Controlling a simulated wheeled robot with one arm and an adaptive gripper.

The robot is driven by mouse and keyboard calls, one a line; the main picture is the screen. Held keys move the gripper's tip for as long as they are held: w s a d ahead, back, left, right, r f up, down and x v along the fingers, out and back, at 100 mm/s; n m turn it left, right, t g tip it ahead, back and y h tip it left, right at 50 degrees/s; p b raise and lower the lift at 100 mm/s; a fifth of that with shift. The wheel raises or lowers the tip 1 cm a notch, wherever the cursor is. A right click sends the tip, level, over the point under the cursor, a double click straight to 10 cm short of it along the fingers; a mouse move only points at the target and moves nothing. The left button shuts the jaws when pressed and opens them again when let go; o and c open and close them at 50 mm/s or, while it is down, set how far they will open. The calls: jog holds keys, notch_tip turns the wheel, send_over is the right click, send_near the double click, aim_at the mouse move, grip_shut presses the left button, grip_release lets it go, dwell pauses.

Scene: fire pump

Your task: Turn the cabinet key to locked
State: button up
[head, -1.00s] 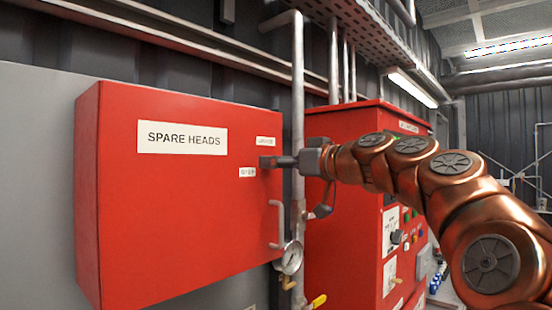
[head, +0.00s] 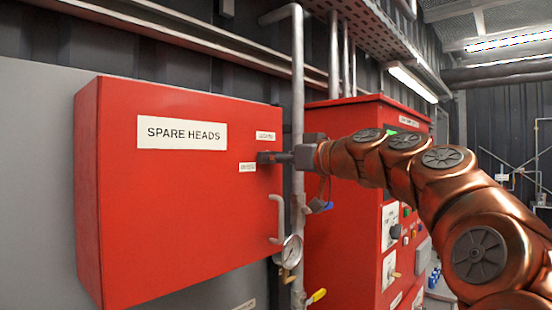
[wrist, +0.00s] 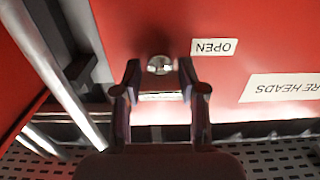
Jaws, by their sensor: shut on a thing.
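The red cabinet (head: 180,210), labelled SPARE HEADS, hangs on the wall with its door closed. The key lock (wrist: 160,65) is a round silver piece on the door, between my fingertips in the wrist view. My gripper (head: 264,158) is at the lock from the right in the head view, shut on the key; it also shows in the wrist view (wrist: 160,68). The OPEN label (wrist: 214,47) is beside the lock. Another small label (head: 265,135) sits above the lock. The key's bow and its exact angle are hard to make out.
A grey door handle (head: 279,220) is below my gripper. A vertical grey pipe (head: 298,80) with a pressure gauge (head: 290,252) stands just right of the cabinet. A second red cabinet (head: 340,240) with controls is behind my arm.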

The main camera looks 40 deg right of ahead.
jog(key=shift+m, duration=0.3)
jog(key=m, duration=0.3)
jog(key=shift+m+p, duration=0.3)
jog(key=shift+p, duration=0.05)
jog(key=m+p, duration=0.1)
jog(key=m, duration=0.3)
jog(key=shift+r+p, duration=0.15)
jog(key=shift+p, duration=0.15)
jog(key=m+p, duration=0.3)
jog(key=m, duration=0.2)
jog(key=shift+m, duration=0.4)
jog(key=shift+m+p, duration=1)
jog(key=shift+m, duration=0.9)
jog(key=o, duration=1.2)
jog(key=shift+c, duration=0.2)
